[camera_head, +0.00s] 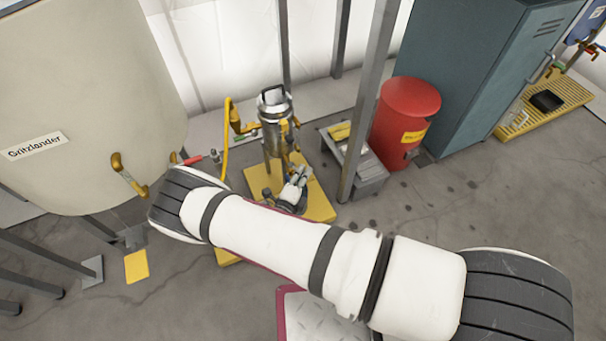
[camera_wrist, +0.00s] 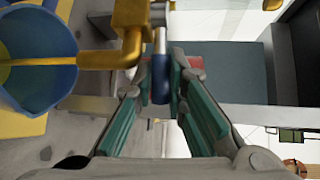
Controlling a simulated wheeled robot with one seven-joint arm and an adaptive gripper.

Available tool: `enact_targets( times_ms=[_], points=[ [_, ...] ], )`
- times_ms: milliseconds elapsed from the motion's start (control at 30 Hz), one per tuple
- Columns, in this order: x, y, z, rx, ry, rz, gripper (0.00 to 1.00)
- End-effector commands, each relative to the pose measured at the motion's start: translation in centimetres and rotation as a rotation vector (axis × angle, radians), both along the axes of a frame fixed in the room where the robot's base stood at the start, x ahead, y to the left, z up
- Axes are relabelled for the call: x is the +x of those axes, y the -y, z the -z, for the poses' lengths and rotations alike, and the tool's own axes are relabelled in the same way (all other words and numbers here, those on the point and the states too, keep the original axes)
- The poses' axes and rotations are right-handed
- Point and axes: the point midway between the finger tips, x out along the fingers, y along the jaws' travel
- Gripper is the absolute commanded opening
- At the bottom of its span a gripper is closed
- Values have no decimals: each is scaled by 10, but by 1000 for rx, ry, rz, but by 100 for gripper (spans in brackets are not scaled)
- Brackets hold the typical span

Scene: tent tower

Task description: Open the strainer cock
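The strainer is probably the steel vessel (camera_head: 275,115) with a black top handle on a yellow base (camera_head: 318,205). My gripper (camera_head: 296,182) is low beside its front right side. In the wrist view, a brass-coloured cock body (camera_wrist: 130,15) with a yellow pipe is at the top. Its grey lever with a dark blue grip (camera_wrist: 161,78) points down between my fingers. My gripper (camera_wrist: 162,85) has green pads either side of the grip. The fingers stand apart, with a narrow gap visible around it. Contact on the grip is unclear.
A blue bowl-like part (camera_wrist: 40,60) is close at left in the wrist view. A red drum (camera_head: 405,115), a grey bin (camera_head: 365,180) and a metal post (camera_head: 367,105) stand right of the vessel. A big cream tank (camera_head: 85,90) is at left. Floor is open at right.

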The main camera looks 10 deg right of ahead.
Motion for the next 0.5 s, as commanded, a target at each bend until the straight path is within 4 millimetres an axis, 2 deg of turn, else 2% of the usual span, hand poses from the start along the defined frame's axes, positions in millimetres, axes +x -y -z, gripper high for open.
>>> enact_targets(
  times_ms=[33,67,100,367,500],
  points=[
    [-1,-1,1,1,-3,-1,25],
    [-1,-1,1,1,-3,-1,32],
    [0,-1,1,1,-3,-1,33],
    [0,0,0,0,0,-1,33],
    [-7,-4,-1,0,0,-2,33]
  ],
)
